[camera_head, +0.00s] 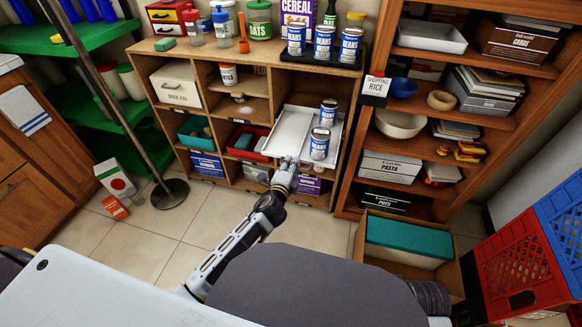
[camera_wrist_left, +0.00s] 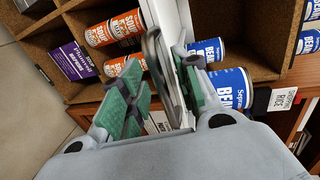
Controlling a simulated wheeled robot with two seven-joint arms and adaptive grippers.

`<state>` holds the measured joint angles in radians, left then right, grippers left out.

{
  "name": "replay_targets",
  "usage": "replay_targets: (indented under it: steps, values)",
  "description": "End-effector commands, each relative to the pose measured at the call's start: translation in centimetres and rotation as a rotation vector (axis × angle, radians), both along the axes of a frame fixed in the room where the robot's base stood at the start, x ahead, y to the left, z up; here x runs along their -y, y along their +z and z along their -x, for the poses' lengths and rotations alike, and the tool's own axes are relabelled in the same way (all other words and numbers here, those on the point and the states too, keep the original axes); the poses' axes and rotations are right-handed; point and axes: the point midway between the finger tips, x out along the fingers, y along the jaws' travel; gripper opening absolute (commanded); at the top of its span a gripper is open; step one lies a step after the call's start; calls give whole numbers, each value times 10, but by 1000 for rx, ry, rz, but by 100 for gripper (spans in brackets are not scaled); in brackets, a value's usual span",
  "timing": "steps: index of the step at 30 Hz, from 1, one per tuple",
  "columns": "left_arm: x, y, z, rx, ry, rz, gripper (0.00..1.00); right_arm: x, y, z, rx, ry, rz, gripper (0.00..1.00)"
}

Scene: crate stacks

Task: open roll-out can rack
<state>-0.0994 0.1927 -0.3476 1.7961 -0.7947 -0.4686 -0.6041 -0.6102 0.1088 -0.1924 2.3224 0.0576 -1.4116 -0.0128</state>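The roll-out can rack is a white tray (camera_head: 288,132) in the right column of the wooden cubby shelf. It seems to reach out past the shelf front; how far is hard to tell. Two blue-and-white bean cans, one behind (camera_head: 328,113) and one in front (camera_head: 319,144), stand on its right side. My left gripper (camera_head: 288,162) is at the tray's front edge. In the left wrist view its green-padded fingers (camera_wrist_left: 160,95) are apart, with a grey curved handle (camera_wrist_left: 154,55) and the white panel between them. A firm grip does not show. My right gripper is out of view.
More bean cans (camera_head: 323,43) stand on a dark tray on the shelf top. Orange soup cans (camera_wrist_left: 112,32) sit near the fingers. A brown bookcase (camera_head: 352,150) is close on the right, with an open box (camera_head: 440,270) on the floor.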

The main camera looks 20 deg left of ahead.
Motion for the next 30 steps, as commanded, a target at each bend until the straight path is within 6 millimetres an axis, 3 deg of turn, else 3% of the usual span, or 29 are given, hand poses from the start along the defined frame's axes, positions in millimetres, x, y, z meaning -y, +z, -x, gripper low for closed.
replay_targets:
  steps: [14,30]
  values:
    - [0,2,8,1,0,0,32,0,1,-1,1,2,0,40]
    - [0,11,53,0,-1,0,32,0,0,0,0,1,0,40]
